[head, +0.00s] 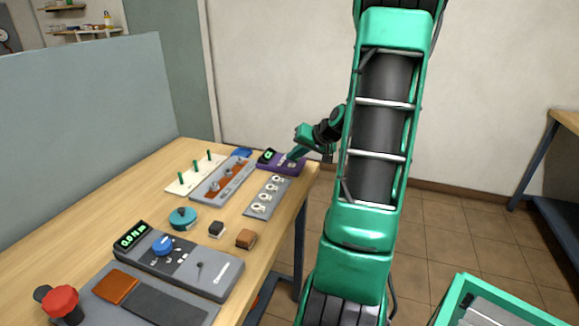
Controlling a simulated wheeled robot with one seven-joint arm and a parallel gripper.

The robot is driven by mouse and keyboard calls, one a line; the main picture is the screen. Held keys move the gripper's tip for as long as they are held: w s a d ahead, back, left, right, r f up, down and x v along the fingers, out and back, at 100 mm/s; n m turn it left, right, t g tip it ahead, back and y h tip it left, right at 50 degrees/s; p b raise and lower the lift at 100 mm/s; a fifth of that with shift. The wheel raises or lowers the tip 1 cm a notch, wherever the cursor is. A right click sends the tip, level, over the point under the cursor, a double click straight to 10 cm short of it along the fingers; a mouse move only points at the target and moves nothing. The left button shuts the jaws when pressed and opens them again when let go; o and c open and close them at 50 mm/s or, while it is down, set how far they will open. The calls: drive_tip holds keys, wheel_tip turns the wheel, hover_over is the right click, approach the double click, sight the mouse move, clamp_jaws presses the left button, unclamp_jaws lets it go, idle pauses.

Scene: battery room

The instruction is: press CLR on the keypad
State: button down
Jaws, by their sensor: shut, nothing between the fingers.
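A purple unit (272,167) with a small lit green display stands at the far right corner of the wooden table; it looks like the keypad, but its keys and labels are too small to read. My gripper (288,158) is shut and empty, its tips pointing down and left at the right part of this unit. The tips are over or against its top face; I cannot tell whether they touch. The gripper hides part of the unit, and the CLR key cannot be made out.
The wooden table (143,205) also bears a grey panel with several round dials (267,197), a slotted grey rack (222,180), a white pegboard (185,182), a torque meter (200,262) and a red knob (61,300). A blue-grey partition (85,130) borders the left.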

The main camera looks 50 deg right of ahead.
sight(294, 168)
drive_tip(key=shift+f, duration=0.15)
drive_tip(key=shift+f, duration=0.2)
drive_tip(key=shift+s+f, duration=0.1)
drive_tip(key=shift+f, duration=0.3)
idle(0.8)
drive_tip(key=shift+r, duration=0.85)
drive_tip(key=shift+r, duration=2.55)
